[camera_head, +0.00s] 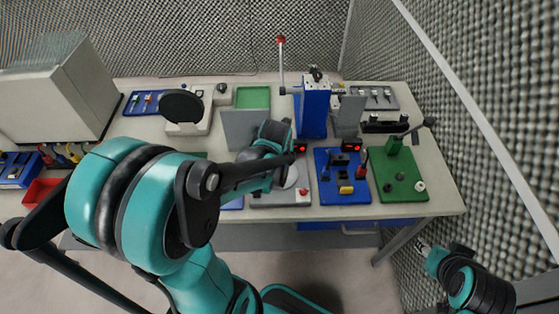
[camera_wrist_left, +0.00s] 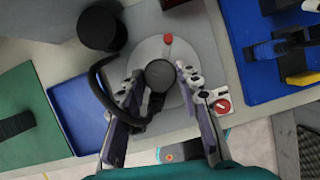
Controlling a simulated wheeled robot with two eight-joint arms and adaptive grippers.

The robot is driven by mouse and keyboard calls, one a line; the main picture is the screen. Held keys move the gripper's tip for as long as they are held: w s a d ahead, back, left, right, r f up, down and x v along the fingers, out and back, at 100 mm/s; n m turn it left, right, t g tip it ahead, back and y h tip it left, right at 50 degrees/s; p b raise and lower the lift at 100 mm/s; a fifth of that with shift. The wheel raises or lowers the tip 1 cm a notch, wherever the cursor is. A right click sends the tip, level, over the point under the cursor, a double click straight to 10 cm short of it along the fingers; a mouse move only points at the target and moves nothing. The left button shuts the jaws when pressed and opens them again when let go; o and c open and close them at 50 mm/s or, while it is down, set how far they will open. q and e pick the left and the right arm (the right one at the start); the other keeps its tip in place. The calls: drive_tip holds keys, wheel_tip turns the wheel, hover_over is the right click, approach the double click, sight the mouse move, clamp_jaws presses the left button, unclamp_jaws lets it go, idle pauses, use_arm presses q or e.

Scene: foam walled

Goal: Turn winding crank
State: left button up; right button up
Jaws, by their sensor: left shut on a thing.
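The winding crank is a pale round disc (camera_wrist_left: 172,52) with a red mark on its rim and a round black knob (camera_wrist_left: 159,75), on a grey base (camera_wrist_left: 205,28). In the left wrist view my left gripper (camera_wrist_left: 160,88) has its two fingers on either side of the knob, shut on it. In the head view the disc (camera_head: 291,176) shows partly behind my left arm, and the grey base (camera_head: 270,199) lies at the table's front edge. My left fingertips are hidden there. My right gripper (camera_head: 424,250) hangs low at the right, away from the table; its fingers are too small to judge.
A blue upright press (camera_head: 314,112) stands behind. A black cylinder (camera_wrist_left: 101,28) stands close to the left gripper.

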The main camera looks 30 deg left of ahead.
idle(0.3)
use_arm(q)
drive_tip(key=o, duration=1.1)
drive_tip(key=shift+o, duration=0.2)
drive_tip(key=v, duration=1.2)
drive_tip(key=shift+d, duration=0.1)
